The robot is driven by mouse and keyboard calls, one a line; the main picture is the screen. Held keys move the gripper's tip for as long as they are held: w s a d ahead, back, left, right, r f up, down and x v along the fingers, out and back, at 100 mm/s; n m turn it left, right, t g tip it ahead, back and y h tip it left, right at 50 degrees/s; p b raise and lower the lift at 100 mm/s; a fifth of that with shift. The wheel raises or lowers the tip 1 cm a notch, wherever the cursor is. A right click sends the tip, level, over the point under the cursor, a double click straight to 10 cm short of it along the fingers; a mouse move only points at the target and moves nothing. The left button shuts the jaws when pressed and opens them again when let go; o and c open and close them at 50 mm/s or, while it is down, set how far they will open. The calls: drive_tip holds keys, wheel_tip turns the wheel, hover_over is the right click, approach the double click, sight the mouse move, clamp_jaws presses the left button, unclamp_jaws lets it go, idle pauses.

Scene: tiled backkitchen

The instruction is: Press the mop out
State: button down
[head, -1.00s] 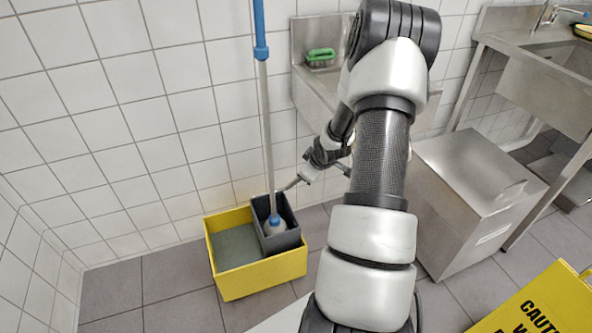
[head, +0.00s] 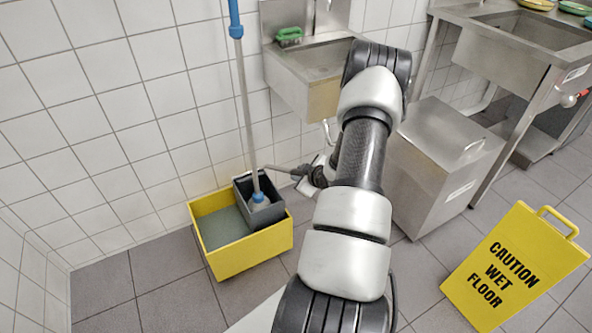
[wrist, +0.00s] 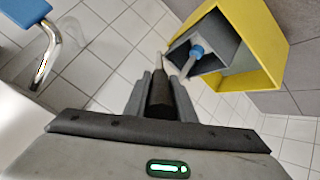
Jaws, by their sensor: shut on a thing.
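The mop's grey handle (head: 243,110) stands nearly upright, with its pale head (head: 261,203) down in the dark grey wringer (head: 282,207). Its blue socket also shows in the wrist view (wrist: 197,50). The wringer sits in the right part of a yellow bucket (head: 250,258), which also shows in the wrist view (wrist: 262,50). A lever (head: 280,169) sticks out from the wringer to the right, nearly level. My gripper (head: 302,174) is shut on the lever's dark grip (wrist: 160,92), seen between the fingers in the wrist view. The mop strands are mostly hidden inside the wringer.
The tiled wall is close behind the bucket. A small steel sink with a green brush (head: 289,36) hangs above my gripper. A steel cabinet (head: 440,165) stands to the right. A yellow wet-floor sign (head: 510,262) stands at the front right. Floor left of the bucket is clear.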

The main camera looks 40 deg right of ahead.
drive_tip(key=shift+s+f, duration=0.25)
drive_tip(key=shift+f, duration=0.1)
drive_tip(key=c, duration=1.5)
unclamp_jaws()
drive_tip(key=p+v, duration=0.4)
drive_tip(key=v, duration=1.3)
drive_tip(key=shift+s+a, duration=0.1)
drive_tip(key=shift+s, duration=0.25)
